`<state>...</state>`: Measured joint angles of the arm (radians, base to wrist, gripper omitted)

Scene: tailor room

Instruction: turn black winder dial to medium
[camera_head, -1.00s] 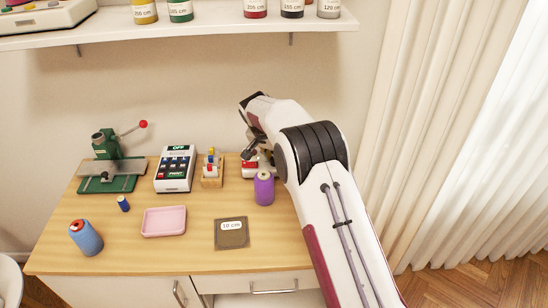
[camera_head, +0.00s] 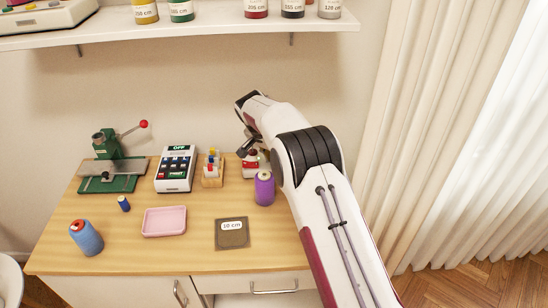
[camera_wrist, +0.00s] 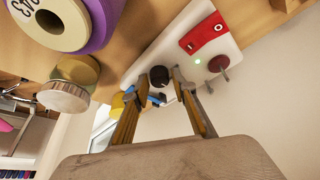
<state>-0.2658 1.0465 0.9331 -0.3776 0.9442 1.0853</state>
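The winder is a white unit with a red panel, seen close in the wrist view (camera_wrist: 188,52); part of it shows in the head view (camera_head: 249,172). Its black dial (camera_wrist: 160,77) is a small round knob on the white body. My gripper (camera_wrist: 160,74) is open, with one fingertip on each side of the dial in the wrist view. A gap seems to show between the dial and the fingertips; contact cannot be told. The dial's setting marks cannot be read. In the head view my gripper (camera_head: 247,146) is over the winder and hides part of it.
A purple spool (camera_head: 264,188) stands just in front of the winder. A wooden rack (camera_head: 212,170), a keypad device (camera_head: 175,168) and a green press (camera_head: 110,165) stand to the left. A pink tray (camera_head: 164,221) and a dark 10 cm square (camera_head: 232,233) lie in front.

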